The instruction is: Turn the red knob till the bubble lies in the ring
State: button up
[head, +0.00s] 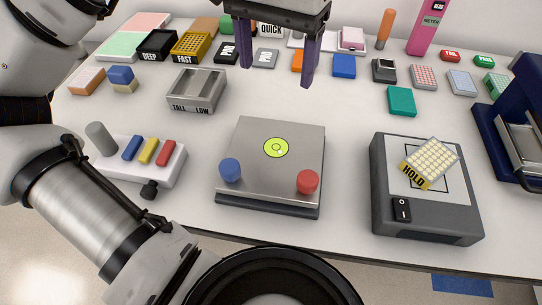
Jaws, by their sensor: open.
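The red knob (307,182) stands at the front right corner of a grey levelling plate (251,180). A blue knob (230,170) stands at its front left corner. The round yellow-green bubble level (276,147) sits toward the back middle of the plate. A small ring mark shows near its centre; the bubble is too small to place surely against the ring. My gripper (276,77) is open and empty, its two purple fingers pointing down, above and behind the plate and apart from both knobs.
Right of the plate is a dark grey device (425,210) with a tilted well plate marked HOLD (431,163). Left is a white block (135,163) with coloured pieces and a black knob. A grey TALL/LOW tray (198,91) stands behind left. Many small items line the back.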

aim_at(307, 181)
jog(key=k+l+u, duration=0.15)
jog(key=k+l, duration=0.2)
jog(key=k, duration=0.15)
jog(key=k+l+u, duration=0.15)
jog(key=k+l, duration=0.15)
jog(key=k, duration=0.2)
